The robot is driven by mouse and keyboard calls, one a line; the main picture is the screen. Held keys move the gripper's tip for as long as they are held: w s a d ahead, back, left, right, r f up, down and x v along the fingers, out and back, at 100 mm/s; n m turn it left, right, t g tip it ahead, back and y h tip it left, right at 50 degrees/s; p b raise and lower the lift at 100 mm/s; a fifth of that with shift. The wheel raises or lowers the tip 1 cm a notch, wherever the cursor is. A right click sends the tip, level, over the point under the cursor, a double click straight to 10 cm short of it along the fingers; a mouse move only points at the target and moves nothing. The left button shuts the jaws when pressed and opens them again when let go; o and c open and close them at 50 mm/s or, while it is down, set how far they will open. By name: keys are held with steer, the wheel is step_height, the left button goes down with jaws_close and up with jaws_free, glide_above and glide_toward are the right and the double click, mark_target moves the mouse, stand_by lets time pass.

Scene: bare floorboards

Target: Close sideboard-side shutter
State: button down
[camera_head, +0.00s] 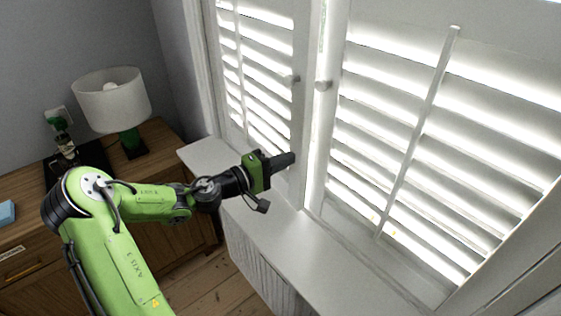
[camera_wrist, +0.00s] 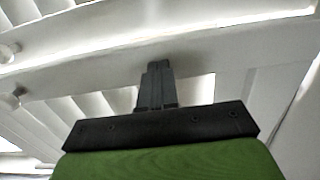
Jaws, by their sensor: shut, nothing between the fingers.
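The sideboard-side shutter (camera_head: 262,75) is the white louvred panel on the left in the head view, on the side of the wooden sideboard (camera_head: 160,142). It has a round white knob (camera_head: 290,79) near its right edge. My gripper (camera_head: 292,158) is shut and empty, with its fingers at the lower right part of this shutter's frame. In the wrist view the fingers (camera_wrist: 157,82) point at a white frame; I cannot tell whether they touch it. A narrow bright gap shows between this shutter and the right shutter (camera_head: 440,130). Part of the lower shutter is hidden behind my gripper.
A white sill (camera_head: 290,240) runs below the shutters, above a ribbed white front. A lamp (camera_head: 112,100) and a dark tray (camera_head: 62,165) stand on the sideboard. The right shutter has its own knob (camera_head: 323,85). Bare floorboards (camera_head: 205,285) show at the bottom.

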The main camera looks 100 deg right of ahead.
steer(key=x, duration=0.3)
steer(key=shift+s+r, duration=0.3)
steer(key=shift+s, duration=0.1)
steer(key=shift+r, duration=0.15)
glide_toward(297, 154)
steer(key=w, duration=0.1)
steer(key=w+f, duration=0.1)
steer(key=w, duration=0.1)
steer(key=w+a, duration=0.1)
steer(key=w, duration=0.1)
steer(key=shift+w+f, duration=0.15)
steer(key=shift+w, duration=0.05)
